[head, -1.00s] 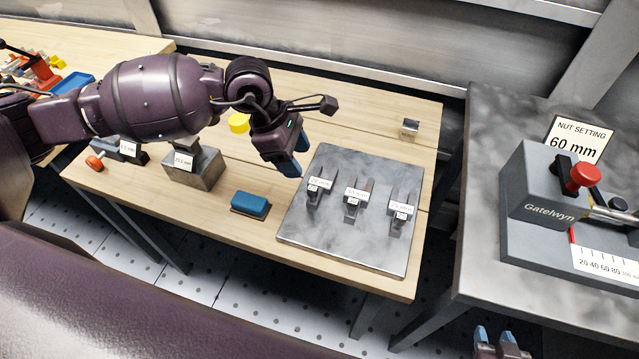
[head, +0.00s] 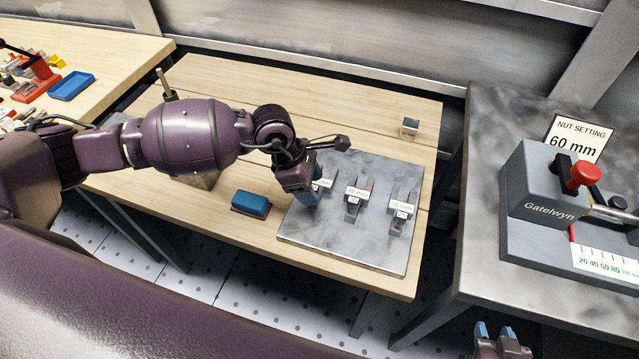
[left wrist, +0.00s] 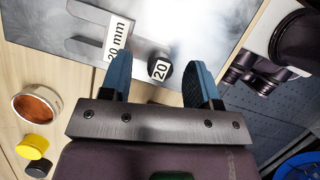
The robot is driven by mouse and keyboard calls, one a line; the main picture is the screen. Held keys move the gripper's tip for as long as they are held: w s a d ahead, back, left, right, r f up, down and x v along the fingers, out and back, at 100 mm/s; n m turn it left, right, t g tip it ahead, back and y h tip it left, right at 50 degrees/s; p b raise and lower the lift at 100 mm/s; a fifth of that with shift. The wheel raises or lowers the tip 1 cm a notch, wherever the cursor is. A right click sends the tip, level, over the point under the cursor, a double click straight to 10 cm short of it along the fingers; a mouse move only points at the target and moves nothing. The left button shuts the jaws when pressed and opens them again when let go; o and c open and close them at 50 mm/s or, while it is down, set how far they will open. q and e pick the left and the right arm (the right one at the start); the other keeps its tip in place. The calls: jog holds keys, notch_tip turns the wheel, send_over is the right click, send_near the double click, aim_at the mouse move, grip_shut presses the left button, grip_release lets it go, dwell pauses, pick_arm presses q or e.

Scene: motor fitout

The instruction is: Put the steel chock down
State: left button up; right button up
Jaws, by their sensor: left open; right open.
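A small steel block (head: 410,127), which may be the steel chock, sits at the back right of the wooden table, apart from both grippers. My left gripper (head: 314,190) is open over the left part of the grey plate (head: 340,245), at the leftmost labelled gauge. Nothing is visibly held. My right gripper (head: 497,330) is open and empty at the bottom, right of centre.
Two more gauges (head: 354,203) (head: 402,210) stand on the plate. A blue block (head: 250,203) lies left of it. A grey Gatelwyn device (head: 535,190) with a red knob and a 60 mm sign (head: 577,139) is on the right bench. Wood behind the plate is mostly clear.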

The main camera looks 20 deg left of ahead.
pick_arm(q)
jog(key=shift+d+f, duration=0.35)
jog(key=shift+f, duration=0.3)
jog(key=shift+c, duration=0.2)
grip_shut()
jog(key=shift+w, duration=0.1)
jog(key=shift+r, duration=0.1)
